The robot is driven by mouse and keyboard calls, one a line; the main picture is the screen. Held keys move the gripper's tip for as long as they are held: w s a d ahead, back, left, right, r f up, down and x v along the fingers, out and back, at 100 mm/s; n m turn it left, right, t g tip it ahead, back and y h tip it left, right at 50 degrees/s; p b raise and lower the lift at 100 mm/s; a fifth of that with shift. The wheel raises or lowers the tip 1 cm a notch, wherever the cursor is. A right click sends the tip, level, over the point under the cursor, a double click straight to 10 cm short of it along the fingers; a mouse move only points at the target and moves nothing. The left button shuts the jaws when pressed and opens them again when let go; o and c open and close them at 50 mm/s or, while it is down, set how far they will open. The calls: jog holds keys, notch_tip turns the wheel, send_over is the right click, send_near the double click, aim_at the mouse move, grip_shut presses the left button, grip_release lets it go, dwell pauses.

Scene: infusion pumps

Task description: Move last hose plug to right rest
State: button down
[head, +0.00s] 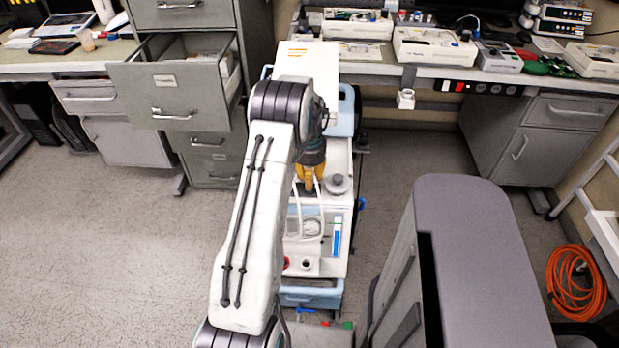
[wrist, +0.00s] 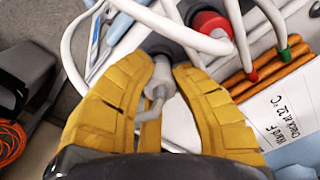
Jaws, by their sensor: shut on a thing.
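My gripper (head: 311,176) has yellow fingers and hangs over the white and light blue machine (head: 339,215) in the head view. In the wrist view, the fingers of my gripper (wrist: 160,85) are closed around a grey hose plug (wrist: 161,78) with a bent stem. A dark grey round part lies just beyond the plug. A red cap (wrist: 211,24) sits beyond the fingers, close to the plug. White hoses (wrist: 185,32) loop across the top of the wrist view. I cannot tell which part is the right rest.
A red-ringed hose end (wrist: 249,75) and a green-ringed one (wrist: 284,53) lie beside orange-brown bars and a handwritten label (wrist: 275,115). An open drawer (head: 168,90) is left of my arm. A grey chair-like body (head: 480,260) stands right. Orange cable (head: 575,285) hangs far right.

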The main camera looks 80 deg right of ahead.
jog(key=shift+f, duration=0.45)
jog(key=c, duration=1.1)
grip_release()
jog(key=shift+r, duration=0.1)
notch_tip(320, 180, up, 12)
jog(key=shift+f, duration=0.1)
